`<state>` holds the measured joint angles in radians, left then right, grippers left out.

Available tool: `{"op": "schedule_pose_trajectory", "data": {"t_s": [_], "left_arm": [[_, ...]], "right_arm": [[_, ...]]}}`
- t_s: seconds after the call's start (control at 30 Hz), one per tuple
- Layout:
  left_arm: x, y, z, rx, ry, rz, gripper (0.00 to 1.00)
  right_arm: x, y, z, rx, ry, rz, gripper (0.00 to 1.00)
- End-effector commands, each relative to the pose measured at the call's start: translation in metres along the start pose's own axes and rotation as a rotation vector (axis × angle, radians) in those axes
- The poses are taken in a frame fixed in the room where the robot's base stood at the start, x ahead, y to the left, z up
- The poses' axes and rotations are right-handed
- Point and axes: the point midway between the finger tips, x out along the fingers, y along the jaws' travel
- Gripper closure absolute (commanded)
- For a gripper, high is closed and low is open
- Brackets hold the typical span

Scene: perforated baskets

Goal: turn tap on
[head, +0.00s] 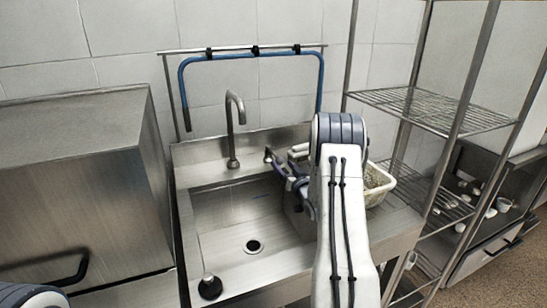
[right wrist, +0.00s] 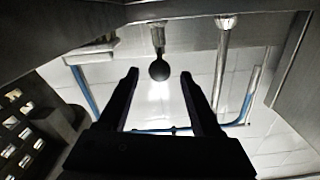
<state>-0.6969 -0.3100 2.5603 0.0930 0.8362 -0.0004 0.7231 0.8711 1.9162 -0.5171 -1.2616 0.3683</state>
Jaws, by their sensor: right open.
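The tap's curved metal spout (head: 232,130) rises from the back ledge of the steel sink (head: 215,240), and its pipe also shows in the right wrist view (right wrist: 222,65). A dark round knob on a short metal stem, which looks like the tap handle (right wrist: 159,69), stands beside the spout. In the right wrist view it appears between my right gripper's (right wrist: 160,76) two open fingers, near their tips; I cannot tell whether they touch it. In the head view my right gripper (head: 279,168) is over the sink, right of the spout, partly hidden by my arm. My left gripper is out of view.
A blue hose (head: 250,57) hangs on a rail behind the tap. A pale perforated basket (head: 378,186) stands on the sink's right side. A steel cabinet (head: 75,185) is at left, wire shelves (head: 435,108) at right.

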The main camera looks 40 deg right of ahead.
Motion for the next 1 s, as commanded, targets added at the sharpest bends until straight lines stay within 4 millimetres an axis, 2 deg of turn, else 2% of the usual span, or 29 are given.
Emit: {"op": "schedule_pose_trajectory", "data": {"t_s": [0.5, 0.7, 1.0], "left_arm": [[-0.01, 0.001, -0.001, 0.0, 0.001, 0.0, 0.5], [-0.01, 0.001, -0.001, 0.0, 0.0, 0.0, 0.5], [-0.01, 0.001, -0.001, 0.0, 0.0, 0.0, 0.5]], "right_arm": [[0.082, 0.002, -0.001, 0.0, 0.0, 0.001, 0.34], [0.096, 0.003, 0.0, 0.0, -0.002, 0.003, 0.34], [0.099, 0.003, -0.001, 0.0, -0.001, 0.003, 0.34]]}}
